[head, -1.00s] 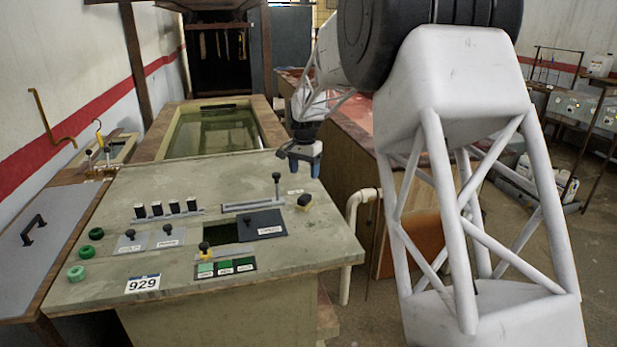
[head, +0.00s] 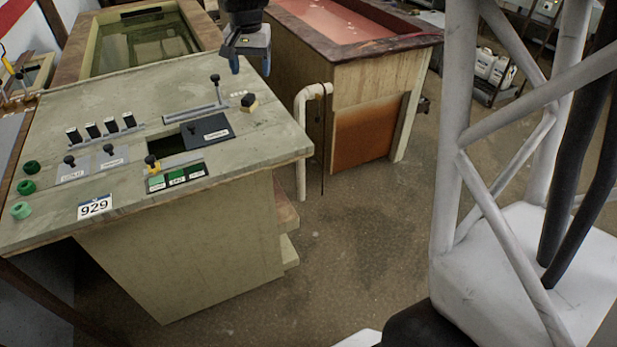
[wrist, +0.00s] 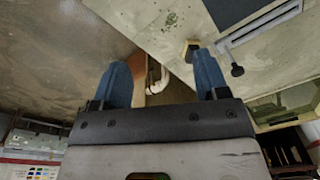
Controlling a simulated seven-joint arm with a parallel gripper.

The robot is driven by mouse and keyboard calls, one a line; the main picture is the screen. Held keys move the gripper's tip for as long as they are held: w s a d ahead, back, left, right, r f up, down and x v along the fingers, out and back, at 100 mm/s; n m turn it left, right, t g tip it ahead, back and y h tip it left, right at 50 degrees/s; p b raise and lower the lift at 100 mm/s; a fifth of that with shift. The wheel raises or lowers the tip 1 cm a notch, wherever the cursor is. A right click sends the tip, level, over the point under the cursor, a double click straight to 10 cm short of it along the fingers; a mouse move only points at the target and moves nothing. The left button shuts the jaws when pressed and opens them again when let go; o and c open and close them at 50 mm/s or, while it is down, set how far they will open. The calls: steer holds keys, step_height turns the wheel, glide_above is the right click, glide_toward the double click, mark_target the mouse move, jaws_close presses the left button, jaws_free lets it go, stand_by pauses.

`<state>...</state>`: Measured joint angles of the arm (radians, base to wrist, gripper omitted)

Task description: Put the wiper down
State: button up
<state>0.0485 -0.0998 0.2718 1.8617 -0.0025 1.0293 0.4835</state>
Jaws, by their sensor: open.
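My gripper (head: 251,66) is above the panel's far right edge, beyond the block in the head view. In the wrist view my gripper (wrist: 162,62) has its two blue fingers wide apart with nothing between them. The block also shows there (wrist: 190,50), just beyond the right fingertip and apart from it. I cannot tell the exact height of the fingers above the panel.
The panel carries a dark plate (head: 207,131) by a rectangular opening, a lever (head: 216,85), black switches (head: 91,130) and green knobs (head: 28,187). A white pipe (head: 301,150) stands off the panel's right edge. Tanks lie behind, with open floor (head: 350,230) at the front right.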

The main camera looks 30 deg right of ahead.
steer(key=s+a+f+n+t, duration=0.1)
steer(key=s+n, duration=0.2)
steer(key=s, duration=1.5)
steer(key=s+a+f+n, duration=0.2)
steer(key=s, duration=1.7)
steer(key=shift+f+n+t, duration=0.2)
steer(key=shift+n+t, duration=0.2)
steer(key=shift+c, duration=0.5)
steer(key=shift+w, duration=0.1)
